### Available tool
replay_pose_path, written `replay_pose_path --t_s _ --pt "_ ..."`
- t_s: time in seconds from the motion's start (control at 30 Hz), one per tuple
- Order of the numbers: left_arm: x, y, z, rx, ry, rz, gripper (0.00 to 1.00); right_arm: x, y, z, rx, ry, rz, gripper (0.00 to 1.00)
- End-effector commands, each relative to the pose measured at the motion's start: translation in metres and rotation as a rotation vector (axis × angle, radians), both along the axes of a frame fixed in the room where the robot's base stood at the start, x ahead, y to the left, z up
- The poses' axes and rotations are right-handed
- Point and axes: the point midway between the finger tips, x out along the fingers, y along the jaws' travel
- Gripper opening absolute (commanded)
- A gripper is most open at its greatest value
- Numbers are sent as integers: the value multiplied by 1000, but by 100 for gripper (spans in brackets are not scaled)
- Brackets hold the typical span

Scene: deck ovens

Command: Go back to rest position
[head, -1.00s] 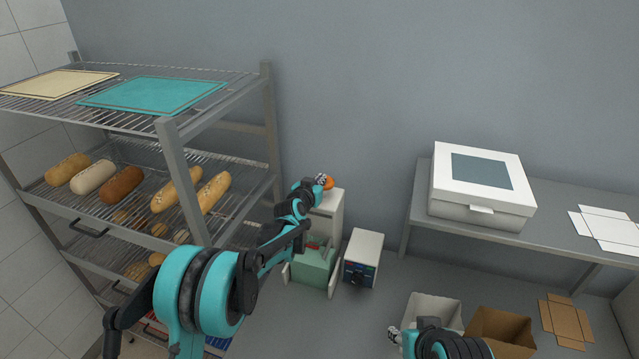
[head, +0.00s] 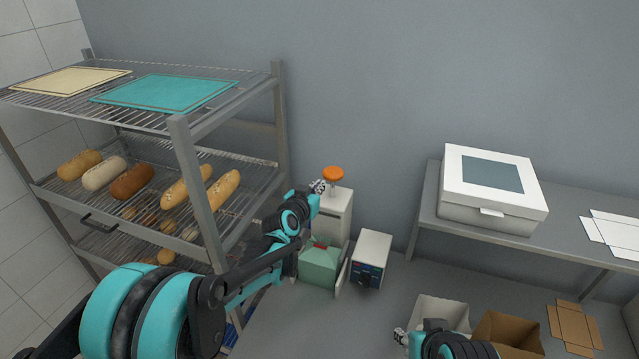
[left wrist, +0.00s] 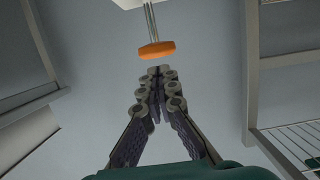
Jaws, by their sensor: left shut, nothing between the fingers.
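My left arm reaches in from the lower left of the head view. Its gripper (head: 317,187) is near the orange knob (head: 333,173) that stands on a stem above a white cabinet (head: 333,217). In the left wrist view my left gripper's fingers (left wrist: 158,72) meet at the tips with nothing between them. The orange knob shows there too (left wrist: 157,50), just beyond the tips and apart from them. Part of my right arm shows at the bottom of the head view; its gripper is at most a small tip, and its jaws cannot be made out.
A wire rack (head: 195,185) with several breads stands at the left, close to my left arm. A green box (head: 320,265) and a white control unit (head: 371,258) are below the gripper. A grey table (head: 560,238) with a white box (head: 490,190) is at the right.

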Motion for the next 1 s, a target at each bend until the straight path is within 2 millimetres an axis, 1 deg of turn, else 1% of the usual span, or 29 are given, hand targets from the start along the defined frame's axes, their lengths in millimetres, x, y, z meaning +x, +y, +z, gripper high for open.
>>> replay_pose_path --t_s 0.07,0.17,0.27,0.37,0.4,0.47,0.5,0.57,0.6,0.67,0.7,0.77,0.8,0.87,0.9,1.0 --pt "-3 1 -1 2 6 0 0 0 0 -3 0 0 0 40" --pt "-18 6 -7 6 33 -2 0 0 0 -15 0 0 0 40" --pt "-47 16 -18 16 86 -2 0 0 0 -36 0 0 0 40" --pt "-87 28 -36 29 158 2 0 0 0 -59 0 0 0 40" --pt "-103 34 -44 33 188 7 0 0 0 -67 0 0 0 40" --pt "-129 42 -57 42 234 17 0 0 0 -80 0 0 0 40" --pt "-146 48 -67 47 265 25 0 0 0 -88 0 0 0 40" --pt "-173 57 -83 55 312 39 0 0 0 -101 0 0 0 40" --pt "-190 63 -94 60 343 51 0 0 0 -109 0 0 0 40" --pt "-217 73 -112 68 389 71 0 0 0 -122 0 0 0 40" --pt "-236 80 -126 74 419 86 0 0 0 -130 0 0 0 40" --pt "-263 90 -147 80 465 112 0 0 0 -143 0 0 0 40" --pt "-281 96 -161 86 496 130 0 0 0 -151 0 0 0 40" --pt "-308 106 -183 93 540 160 0 0 0 -163 0 0 0 40" --pt "-324 113 -198 99 567 180 0 0 0 -170 0 0 0 40" --pt "-359 126 -229 108 626 227 0 0 0 -185 0 0 0 40"
